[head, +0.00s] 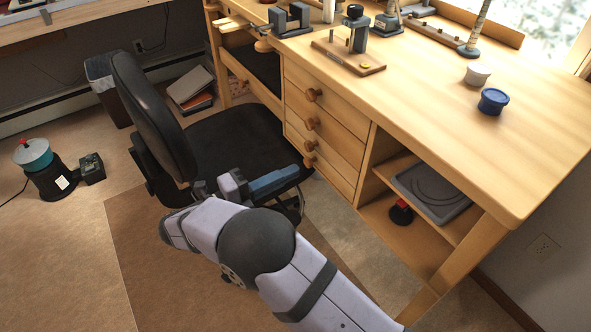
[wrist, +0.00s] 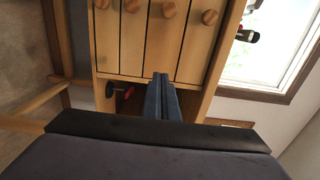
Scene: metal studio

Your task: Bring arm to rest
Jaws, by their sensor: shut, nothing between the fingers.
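My gripper (head: 296,172) is in the lower middle of the head view, with its blue-grey fingers pointing right, in front of the black chair's seat. In the wrist view my gripper (wrist: 160,76) shows its two fingers side by side and pressed together, with nothing between them. It points toward the desk's drawer fronts and open shelf, clear of them as far as I can see. My arm is bent and stretches up from the bottom edge of the head view.
The black office chair (head: 225,140) stands close by my gripper. The wooden desk (head: 430,110) with drawers fills the right. Floor at left is mostly open.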

